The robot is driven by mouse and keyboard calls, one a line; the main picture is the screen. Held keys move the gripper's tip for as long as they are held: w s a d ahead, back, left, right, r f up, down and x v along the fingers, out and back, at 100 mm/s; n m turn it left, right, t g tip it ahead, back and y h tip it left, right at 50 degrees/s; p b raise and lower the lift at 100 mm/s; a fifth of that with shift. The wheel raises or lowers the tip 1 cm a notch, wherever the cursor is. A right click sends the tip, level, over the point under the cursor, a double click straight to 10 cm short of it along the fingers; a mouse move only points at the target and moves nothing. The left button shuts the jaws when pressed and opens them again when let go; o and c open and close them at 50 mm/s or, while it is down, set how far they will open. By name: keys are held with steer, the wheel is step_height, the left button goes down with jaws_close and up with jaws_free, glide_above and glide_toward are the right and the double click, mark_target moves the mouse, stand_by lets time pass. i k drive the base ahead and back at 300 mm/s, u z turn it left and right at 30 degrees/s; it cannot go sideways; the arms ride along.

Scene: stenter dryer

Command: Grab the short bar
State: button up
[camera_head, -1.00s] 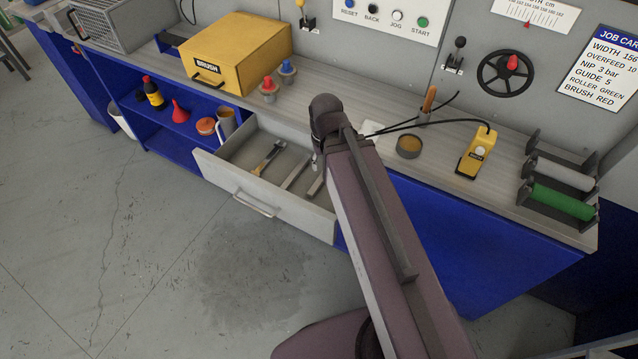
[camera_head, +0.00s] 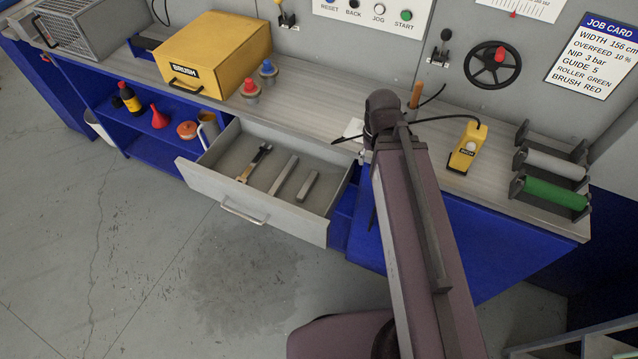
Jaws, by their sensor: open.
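The short bar (camera_head: 308,186) is a plain grey bar lying flat in the open drawer (camera_head: 206,181), on its right side. A longer grey bar (camera_head: 284,174) lies to its left, roughly parallel and apart from it. My arm reaches up from the bottom of the picture, with its wrist above the counter edge right of the drawer. Only a small part of my gripper (camera_head: 362,156) shows below the wrist, near the drawer's back right corner. It is open, and it is apart from the bars. The rest of it is hidden by my arm.
The counter holds a yellow BRUSH box (camera_head: 222,55), red and blue knobs, a yellow handheld device (camera_head: 467,146) and rollers (camera_head: 553,192). The floor before the drawer is clear.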

mark_target(306, 189)
steer(key=z, duration=0.2)
steer(key=k, duration=1.3)
steer(key=u, duration=0.45)
steer(key=i, duration=1)
